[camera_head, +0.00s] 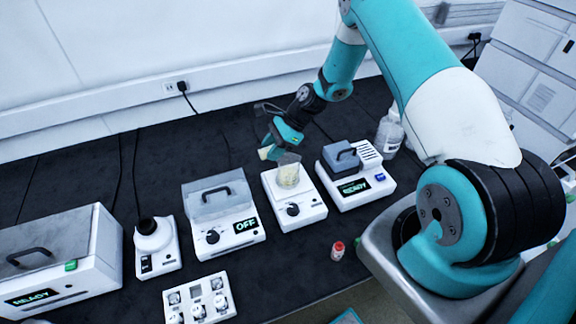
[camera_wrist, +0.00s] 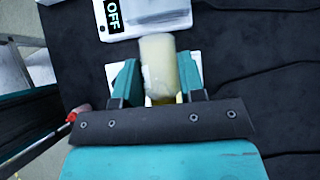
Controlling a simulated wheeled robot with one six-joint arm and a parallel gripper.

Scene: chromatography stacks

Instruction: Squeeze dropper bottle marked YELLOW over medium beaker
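My gripper (camera_head: 268,147) is over the white device with a round knob in the head view. It is shut on a pale, cream-coloured bottle (camera_wrist: 160,65), which lies between its two teal fingers in the wrist view. The bottle's pale end (camera_head: 264,153) sticks out to the left of the gripper in the head view, so it looks tipped on its side. No marking on it can be read. A clear beaker (camera_head: 288,172) with pale yellowish contents stands on the device, just below the gripper. A little yellow shows between the fingers in the wrist view.
The knobbed device (camera_head: 305,214) stands between the OFF device (camera_head: 222,208) and a READY device (camera_head: 357,185). A red-capped vial (camera_head: 337,251) stands in front. A clear bottle (camera_head: 388,135) is behind at right. A white rack (camera_head: 200,300) sits near the front edge.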

